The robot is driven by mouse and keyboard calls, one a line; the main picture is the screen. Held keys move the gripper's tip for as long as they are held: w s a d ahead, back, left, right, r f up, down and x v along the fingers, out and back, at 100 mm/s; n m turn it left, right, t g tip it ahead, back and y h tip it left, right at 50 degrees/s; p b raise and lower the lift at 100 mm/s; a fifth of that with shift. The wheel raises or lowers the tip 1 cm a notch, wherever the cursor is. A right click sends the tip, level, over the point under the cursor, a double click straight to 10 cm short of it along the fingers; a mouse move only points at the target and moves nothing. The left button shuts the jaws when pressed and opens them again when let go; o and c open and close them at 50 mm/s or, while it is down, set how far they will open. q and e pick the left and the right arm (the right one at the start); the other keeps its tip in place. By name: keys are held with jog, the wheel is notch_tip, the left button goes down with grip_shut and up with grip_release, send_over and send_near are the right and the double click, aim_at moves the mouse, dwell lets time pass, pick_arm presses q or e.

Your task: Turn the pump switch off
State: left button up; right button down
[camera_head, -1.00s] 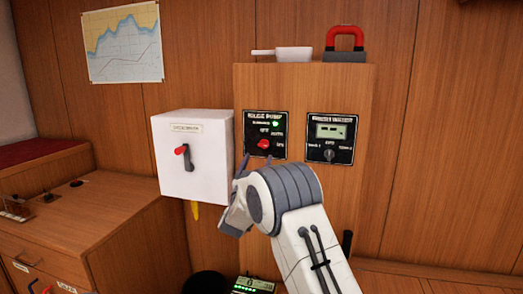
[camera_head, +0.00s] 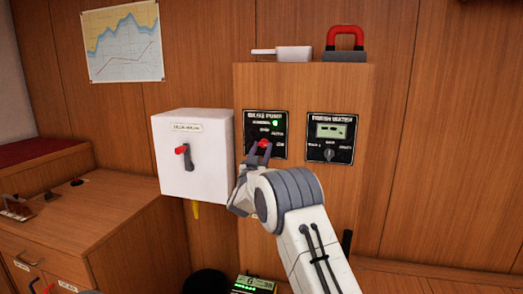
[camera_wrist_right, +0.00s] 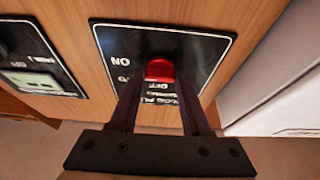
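The pump switch is a red knob (camera_head: 264,143) on the black bilge pump panel (camera_head: 249,117), where a green light (camera_head: 275,123) is lit. My right gripper (camera_head: 257,154) is at the panel, its fingertips around the knob. In the right wrist view the red knob (camera_wrist_right: 160,70) lies between the two spread fingers of the right gripper (camera_wrist_right: 160,88). A thin gap seems to show on each side; contact is not clear. The fingers and the gripper hide part of the panel lettering.
A second black panel (camera_head: 331,158) with a display and dark knob is to the right. A white box (camera_head: 171,154) with a red-tipped lever projects at left. A red-handled block (camera_head: 345,46) and a white pan-like item (camera_head: 292,54) stand on top.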

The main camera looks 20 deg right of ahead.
jog(key=shift+r+n, duration=0.1)
jog(key=shift+n, duration=0.4)
jog(key=n+y, duration=0.1)
jog(key=n, duration=0.1)
jog(key=n+t+y+p, duration=0.1)
jog(key=n+y, duration=0.1)
jog(key=n, duration=0.1)
jog(key=shift+s+d+n+t, duration=0.1)
jog(key=shift+d+n+t, duration=0.05)
jog(key=shift+n+t, duration=0.15)
jog(key=n+y+p, duration=0.1)
jog(key=n, duration=0.2)
jog(key=n+y, duration=0.2)
jog(key=n, duration=0.1)
jog(key=shift+d+r+p, duration=0.1)
jog(key=shift+r+p, duration=0.1)
jog(key=shift+p, duration=0.15)
jog(key=n+y+p, duration=0.1)
jog(key=n, duration=0.1)
jog(key=n+g+y+p, duration=0.1)
jog(key=n, duration=0.2)
jog(key=shift+s+r, duration=0.1)
jog(key=shift+r, duration=0.05)
jog(key=n+g+y+p, duration=0.1)
jog(key=n+p, duration=0.1)
jog(key=n, duration=0.2)
jog(key=shift+n+p, duration=0.3)
jog(key=shift+n+g, duration=0.3)
jog(key=shift+c, duration=1.8)
grip_release()
